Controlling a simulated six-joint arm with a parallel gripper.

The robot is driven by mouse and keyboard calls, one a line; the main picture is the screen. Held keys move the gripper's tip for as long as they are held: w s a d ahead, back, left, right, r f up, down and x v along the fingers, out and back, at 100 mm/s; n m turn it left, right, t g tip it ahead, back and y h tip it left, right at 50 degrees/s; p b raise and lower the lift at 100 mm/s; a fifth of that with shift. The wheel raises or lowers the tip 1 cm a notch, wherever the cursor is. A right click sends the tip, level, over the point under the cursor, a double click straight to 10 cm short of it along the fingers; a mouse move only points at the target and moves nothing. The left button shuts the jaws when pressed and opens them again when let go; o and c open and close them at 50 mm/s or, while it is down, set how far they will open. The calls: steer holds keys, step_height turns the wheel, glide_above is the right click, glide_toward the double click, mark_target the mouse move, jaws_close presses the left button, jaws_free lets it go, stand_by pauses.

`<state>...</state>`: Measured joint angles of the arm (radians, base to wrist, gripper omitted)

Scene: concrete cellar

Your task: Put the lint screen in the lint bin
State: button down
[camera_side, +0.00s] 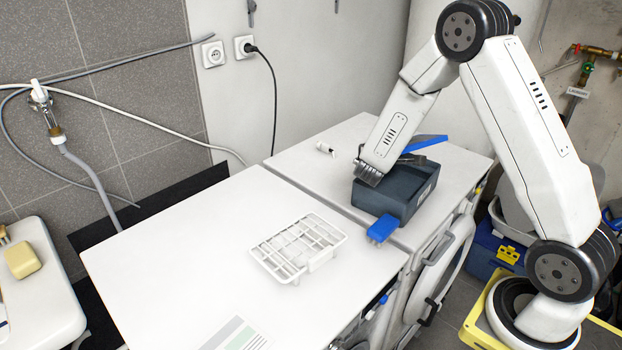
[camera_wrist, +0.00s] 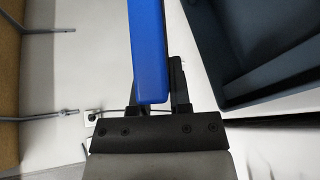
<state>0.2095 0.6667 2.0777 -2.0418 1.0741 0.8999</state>
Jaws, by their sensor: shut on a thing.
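The lint screen appears to be the flat blue piece (camera_side: 426,142) held tilted above the back of the bin. In the wrist view its blue bar (camera_wrist: 148,50) runs up from between the jaws. My gripper (camera_side: 406,159) is shut on it, and its dark fingers (camera_wrist: 154,92) show on both sides of the bar. The lint bin (camera_side: 392,198) is a dark grey open box on the far white machine top, below my wrist. In the wrist view the bin (camera_wrist: 208,50) lies to the right of the blue bar. The bin's inside is partly hidden.
Another blue piece (camera_side: 382,229) lies at the bin's front corner. A white wire rack (camera_side: 298,248) rests on the near white top (camera_side: 170,255), which has free room around it. A small white item (camera_side: 325,148) lies left of the bin. A black cable hangs behind.

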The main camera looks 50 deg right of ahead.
steer(key=shift+f, duration=1.7)
steer(key=shift+f, duration=1.8)
steer(key=shift+f, duration=0.5)
steer(key=c, duration=0.6)
jaws_free()
steer(key=shift+f, duration=0.1)
steer(key=shift+r, duration=0.55)
steer(key=v, duration=1.2)
